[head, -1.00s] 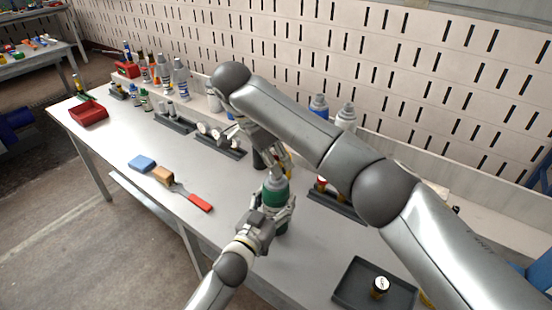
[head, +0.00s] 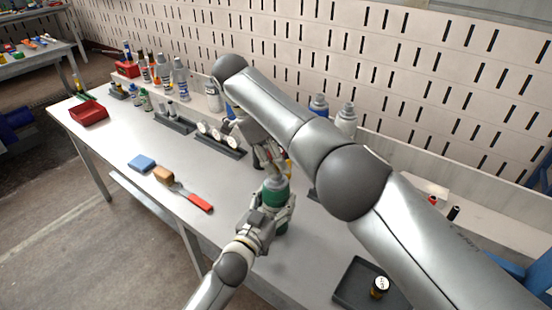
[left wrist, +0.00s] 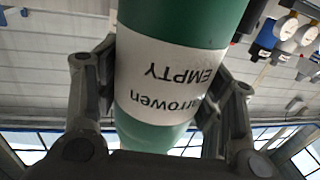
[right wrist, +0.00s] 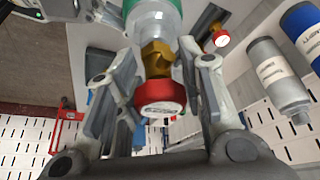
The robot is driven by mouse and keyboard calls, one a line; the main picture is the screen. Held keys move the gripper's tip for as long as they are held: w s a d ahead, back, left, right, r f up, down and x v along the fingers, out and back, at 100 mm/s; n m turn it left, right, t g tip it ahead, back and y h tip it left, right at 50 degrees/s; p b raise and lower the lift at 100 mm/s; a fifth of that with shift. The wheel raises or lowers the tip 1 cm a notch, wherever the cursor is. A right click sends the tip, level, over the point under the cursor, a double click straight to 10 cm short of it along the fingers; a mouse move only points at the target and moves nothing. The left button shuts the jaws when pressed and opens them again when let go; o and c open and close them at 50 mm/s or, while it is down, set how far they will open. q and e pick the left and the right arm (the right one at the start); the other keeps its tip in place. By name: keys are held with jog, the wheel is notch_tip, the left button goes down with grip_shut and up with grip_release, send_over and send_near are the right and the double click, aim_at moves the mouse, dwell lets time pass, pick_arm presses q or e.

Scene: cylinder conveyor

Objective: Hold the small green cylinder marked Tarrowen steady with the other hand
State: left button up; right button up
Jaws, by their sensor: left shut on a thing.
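The small green cylinder (head: 276,194) stands over the bench front. Its white label in the left wrist view (left wrist: 165,75) reads "arrowen" and "EMPTY", upside down. My left gripper (head: 277,207) is shut on the cylinder's body, one finger on each side. On the cylinder's top is a brass valve (right wrist: 157,56) with a red knob (right wrist: 160,98), seen in the right wrist view. My right gripper (right wrist: 160,72) is open, with its fingers on either side of the valve and visible gaps. In the head view, my right gripper (head: 270,158) is just above the cylinder and hides the valve.
A dark tray (head: 346,292) with a small black-and-gold part (head: 379,286) lies at the front right. Gauges sit in a rack (head: 222,142) behind. Bottles stand along the back.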

jog(key=shift+o, duration=0.8)
jog(key=shift+r, duration=0.1)
jog(key=shift+r, duration=1.3)
jog(key=shift+f+n+t, duration=0.2)
jog(key=shift+n+t, duration=0.2)
jog(key=shift+n, duration=0.6)
jog(key=shift+n+t, duration=0.5)
jog(key=shift+n, duration=0.7)
jog(key=shift+n+t+y, duration=0.3)
jog(key=shift+n, duration=0.6)
